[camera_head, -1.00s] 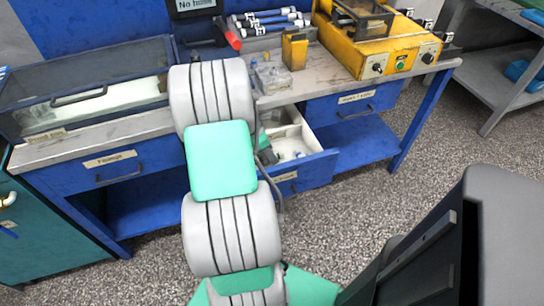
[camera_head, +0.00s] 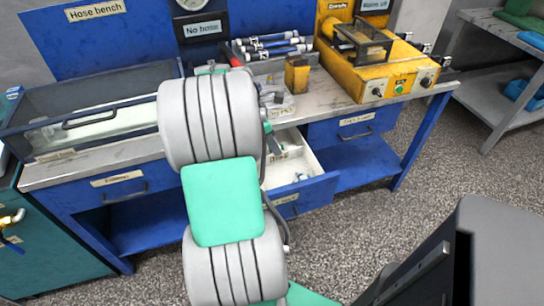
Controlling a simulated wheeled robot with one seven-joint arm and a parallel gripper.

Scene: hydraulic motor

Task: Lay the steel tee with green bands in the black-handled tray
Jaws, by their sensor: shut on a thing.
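My arm rises through the middle of the view and hides most of my gripper. Only a small teal and dark part of the arm's end (camera_head: 268,130) shows beside the upper grey link, above the open drawer (camera_head: 310,190). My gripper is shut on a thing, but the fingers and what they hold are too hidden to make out. I cannot pick out the steel tee with green bands. A long clear-sided case (camera_head: 95,108) with a black handle stands on the bench at left, with something white inside. I cannot tell whether this is the black-handled tray.
A yellow machine (camera_head: 385,75) fills the right end. The speckled floor (camera_head: 400,225) in front is clear.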

